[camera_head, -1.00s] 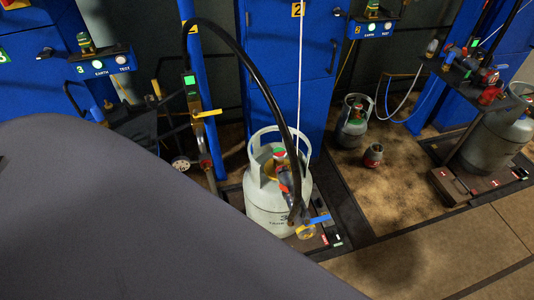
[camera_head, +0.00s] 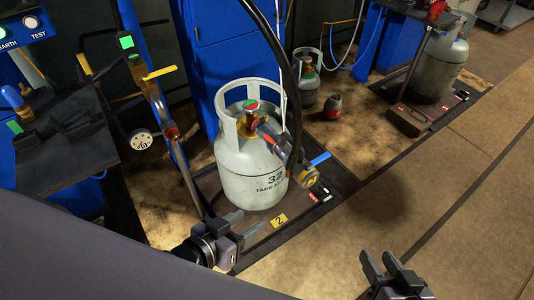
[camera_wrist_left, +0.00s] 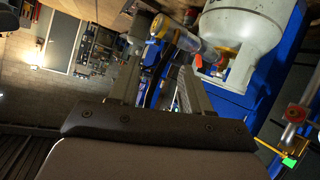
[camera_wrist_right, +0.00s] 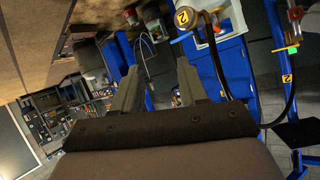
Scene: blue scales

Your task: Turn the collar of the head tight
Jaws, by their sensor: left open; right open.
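The filling head (camera_head: 290,155), grey and red with a blue lever (camera_head: 320,159), sits at the valve of the pale grey cylinder (camera_head: 250,165). The valve (camera_head: 252,112) has a red and green top. The collar is too small to make out clearly. The black hose (camera_head: 296,90) runs up from the head. My left gripper (camera_head: 243,226) is open and empty in front of the cylinder. My right gripper (camera_head: 379,264) is open and empty, lower right.
The cylinder stands on a dark scale platform (camera_head: 212,188). A dark shelf (camera_head: 70,150) and a post with a yellow lever (camera_head: 160,72) stand at left. A small red canister (camera_head: 333,107) and another cylinder (camera_head: 308,75) are behind. The floor at right is clear.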

